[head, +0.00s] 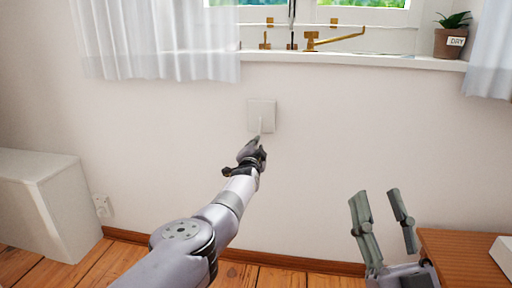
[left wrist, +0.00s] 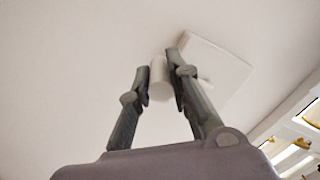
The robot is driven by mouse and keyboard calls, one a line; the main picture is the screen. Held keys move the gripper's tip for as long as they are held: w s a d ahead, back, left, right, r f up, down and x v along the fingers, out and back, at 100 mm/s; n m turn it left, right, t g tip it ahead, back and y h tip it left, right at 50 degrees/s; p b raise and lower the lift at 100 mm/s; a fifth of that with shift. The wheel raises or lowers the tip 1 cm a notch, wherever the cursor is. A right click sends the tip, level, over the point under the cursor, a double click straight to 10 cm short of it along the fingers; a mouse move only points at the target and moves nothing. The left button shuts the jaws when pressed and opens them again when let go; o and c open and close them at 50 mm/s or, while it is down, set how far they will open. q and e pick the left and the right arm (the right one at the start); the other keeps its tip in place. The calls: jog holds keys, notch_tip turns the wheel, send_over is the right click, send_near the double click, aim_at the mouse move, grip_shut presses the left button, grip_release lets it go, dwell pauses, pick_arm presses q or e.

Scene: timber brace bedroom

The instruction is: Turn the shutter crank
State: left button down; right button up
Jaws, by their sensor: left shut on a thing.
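The shutter crank is a white square plate (head: 262,114) on the wall below the window, with a pale handle (head: 259,126) at its front. In the left wrist view the plate (left wrist: 222,72) is behind the fingers, and the white rounded handle (left wrist: 159,78) sits between them. My left gripper (head: 257,141) is shut on the handle. Its fingers (left wrist: 160,82) flank the handle on both sides in the left wrist view. The arm hides part of the handle in the head view. My right gripper (head: 377,208) is open and empty, at the lower right, away from the wall plate.
A window sill (head: 350,61) with brass latches (head: 312,40) and a potted plant (head: 450,38) runs above. White curtains (head: 155,40) hang at both sides. A wooden table (head: 462,262) stands at lower right, a white cabinet (head: 40,205) at left. The wall around the plate is clear.

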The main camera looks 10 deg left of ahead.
pick_arm(q)
jog(key=shift+w+r, duration=0.1)
jog(key=shift+r, duration=0.25)
dwell(0.4)
jog(key=c, duration=1.9)
grip_release()
jog(key=o, duration=0.4)
jog(key=shift+w+d+f, duration=0.25)
jog(key=shift+f, duration=0.2)
pick_arm(e)
jog(key=shift+w+f, duration=0.15)
jog(key=shift+w, duration=0.1)
pick_arm(q)
jog(key=shift+s+a, duration=0.1)
